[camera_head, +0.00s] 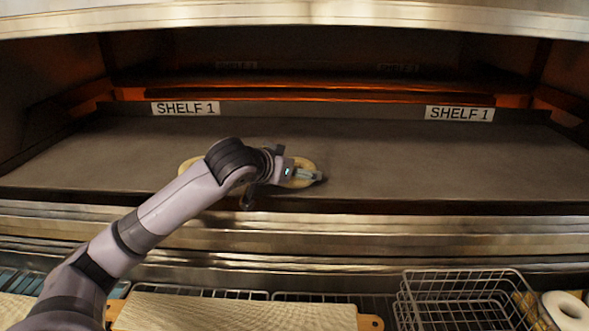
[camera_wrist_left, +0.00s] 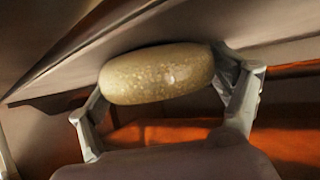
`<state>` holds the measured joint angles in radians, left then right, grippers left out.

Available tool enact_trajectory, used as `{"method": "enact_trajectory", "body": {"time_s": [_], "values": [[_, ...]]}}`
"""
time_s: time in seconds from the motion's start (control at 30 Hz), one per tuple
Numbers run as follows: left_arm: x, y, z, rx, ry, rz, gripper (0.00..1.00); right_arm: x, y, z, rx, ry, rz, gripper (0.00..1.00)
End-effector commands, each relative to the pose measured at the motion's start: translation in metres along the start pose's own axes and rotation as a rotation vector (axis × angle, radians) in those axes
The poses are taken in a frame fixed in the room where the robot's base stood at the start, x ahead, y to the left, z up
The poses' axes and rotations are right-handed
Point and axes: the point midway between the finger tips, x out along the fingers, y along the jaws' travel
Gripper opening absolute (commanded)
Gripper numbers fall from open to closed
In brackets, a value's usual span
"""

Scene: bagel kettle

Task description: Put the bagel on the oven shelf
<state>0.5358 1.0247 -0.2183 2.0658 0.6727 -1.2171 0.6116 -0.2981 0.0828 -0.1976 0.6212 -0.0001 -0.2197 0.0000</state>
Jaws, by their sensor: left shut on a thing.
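My left gripper (camera_head: 308,175) is shut on a pale, seeded bagel (camera_head: 299,164) over the front part of the dark oven shelf (camera_head: 400,160). In the left wrist view the bagel (camera_wrist_left: 158,74) sits between the two fingers of the gripper (camera_wrist_left: 163,80), with its side facing the camera. It is very near the shelf surface; I cannot tell if it touches. A second pale ring-like piece (camera_head: 186,164), probably another bagel, lies on the shelf to the left, mostly hidden behind my arm. My right gripper is not in view.
"SHELF 1" labels (camera_head: 186,108) mark the back of the shelf. The shelf's right half is bare. The metal oven front edge (camera_head: 420,232) runs below it. A cloth-covered wooden board (camera_head: 235,312), a wire basket (camera_head: 465,300) and a white ring-shaped thing (camera_head: 570,312) are in front.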

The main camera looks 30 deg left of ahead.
Motion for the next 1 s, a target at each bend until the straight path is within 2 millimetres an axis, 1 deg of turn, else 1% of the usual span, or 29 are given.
{"method": "enact_trajectory", "body": {"time_s": [0.27, 0.3, 0.5, 0.77, 0.87, 0.93, 1.0], "values": [[0.004, 0.0, 0.007, 0.0, -0.002, 0.0, 0.55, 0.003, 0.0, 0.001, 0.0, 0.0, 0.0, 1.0], [0.003, 0.0, 0.006, 0.0, -0.003, 0.0, 0.88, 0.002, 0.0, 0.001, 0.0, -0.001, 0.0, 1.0], [0.004, 0.0, 0.007, -0.001, -0.006, -0.001, 1.0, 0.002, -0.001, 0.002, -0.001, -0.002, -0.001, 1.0], [0.004, 0.0, 0.007, -0.001, -0.006, -0.001, 1.0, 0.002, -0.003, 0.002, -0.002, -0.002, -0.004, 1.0], [0.002, 0.0, 0.004, -0.001, -0.005, -0.001, 1.0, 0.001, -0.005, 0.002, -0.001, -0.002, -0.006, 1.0], [-0.001, 0.0, -0.001, -0.001, -0.003, -0.001, 1.0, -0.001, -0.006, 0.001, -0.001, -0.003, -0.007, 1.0], [-0.01, -0.001, 0.002, 0.002, -0.003, -0.003, 1.0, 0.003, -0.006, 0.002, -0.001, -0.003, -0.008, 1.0]]}}
